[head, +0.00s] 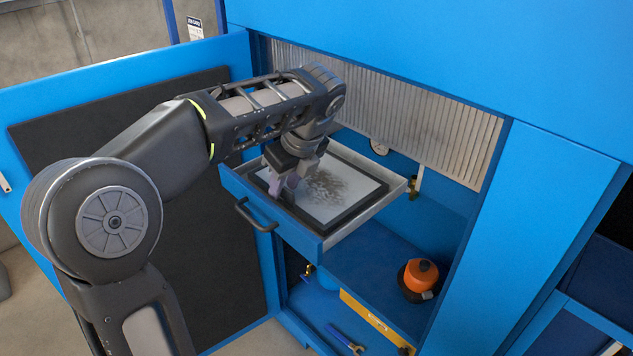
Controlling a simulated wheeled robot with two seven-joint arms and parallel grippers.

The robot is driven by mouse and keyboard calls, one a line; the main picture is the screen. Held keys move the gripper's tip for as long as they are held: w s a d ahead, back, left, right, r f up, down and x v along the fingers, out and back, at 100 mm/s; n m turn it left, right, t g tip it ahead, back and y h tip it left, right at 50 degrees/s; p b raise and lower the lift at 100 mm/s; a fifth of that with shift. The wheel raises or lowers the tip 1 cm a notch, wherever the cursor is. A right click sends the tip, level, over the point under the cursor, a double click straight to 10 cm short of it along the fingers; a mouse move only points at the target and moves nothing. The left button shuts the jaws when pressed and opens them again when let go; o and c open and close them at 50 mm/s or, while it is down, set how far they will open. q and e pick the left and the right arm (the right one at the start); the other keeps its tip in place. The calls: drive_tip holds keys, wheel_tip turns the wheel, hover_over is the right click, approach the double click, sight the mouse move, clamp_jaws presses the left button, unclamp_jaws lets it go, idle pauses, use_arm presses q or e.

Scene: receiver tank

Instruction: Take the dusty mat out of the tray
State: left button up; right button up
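The dusty mat (335,192) is a pale sheet with a dark, speckled dust patch and a black border. It lies flat in the tray (353,229), a pulled-out drawer with a blue front and pale metal sides. My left gripper (285,191) points down over the mat's left part, close to its near-left edge. Its fingertips are small and partly dark here, so I cannot tell whether they touch the mat or how far apart they are. My gripper and wrist hide the mat's left corner. My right gripper is out of view.
A blue cabinet surrounds the tray, with its door (190,235) swung open at left. The tray has a dark handle (254,217). Below are an orange-and-black object (421,275), a yellow label strip (372,318) and a blue wrench (344,338). A pleated filter (400,110) stands behind.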

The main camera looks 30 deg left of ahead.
use_arm(q)
drive_tip(key=shift+a, duration=0.1)
drive_tip(key=shift+c, duration=0.4)
clamp_jaws()
idle(0.8)
